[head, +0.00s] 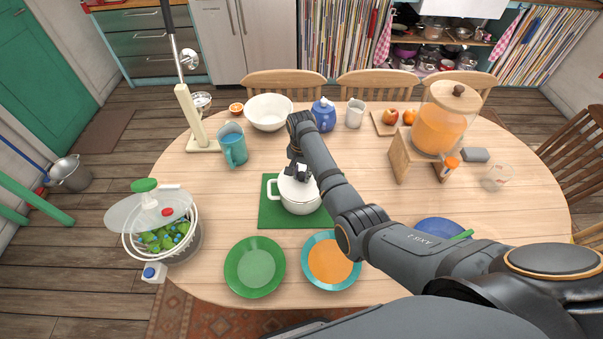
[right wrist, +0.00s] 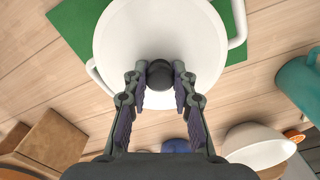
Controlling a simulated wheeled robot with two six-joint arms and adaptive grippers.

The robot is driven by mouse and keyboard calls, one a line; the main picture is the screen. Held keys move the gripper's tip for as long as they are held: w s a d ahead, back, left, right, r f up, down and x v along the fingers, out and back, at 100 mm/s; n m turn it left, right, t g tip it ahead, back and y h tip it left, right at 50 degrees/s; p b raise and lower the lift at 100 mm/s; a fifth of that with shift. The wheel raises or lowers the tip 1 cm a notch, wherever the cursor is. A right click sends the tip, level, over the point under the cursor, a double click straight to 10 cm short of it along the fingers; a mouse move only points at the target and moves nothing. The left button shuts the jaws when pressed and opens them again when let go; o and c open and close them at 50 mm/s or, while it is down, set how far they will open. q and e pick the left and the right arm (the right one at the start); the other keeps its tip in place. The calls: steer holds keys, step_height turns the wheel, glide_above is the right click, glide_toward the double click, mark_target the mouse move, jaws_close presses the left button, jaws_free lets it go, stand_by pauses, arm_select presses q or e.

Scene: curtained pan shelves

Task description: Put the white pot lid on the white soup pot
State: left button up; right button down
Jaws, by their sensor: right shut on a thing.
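The white soup pot (head: 300,208) stands on a green mat (head: 268,214) near the middle of the round table. The white pot lid (head: 287,186) is over its mouth; I cannot tell whether it rests on the rim or is just above it. In the right wrist view the lid (right wrist: 160,30) covers the pot's opening, with the pot's handles (right wrist: 238,22) showing at its sides. My right gripper (head: 297,172) is above the lid, shut on its dark round knob (right wrist: 159,74). My left gripper is not in view.
A teal pitcher (head: 232,146), white bowl (head: 270,112) and blue lidded jar (head: 324,116) stand behind the pot. A green plate (head: 254,267) and teal-rimmed plate (head: 332,262) are in front. A juice dispenser (head: 440,122) on a wooden stand is at the right.

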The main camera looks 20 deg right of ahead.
steer(key=shift+f, duration=0.65)
steer(key=c, duration=1)
jaws_free()
steer(key=shift+r, duration=0.1)
step_height(320, 180, up, 12)
steer(key=shift+f, duration=0.1)
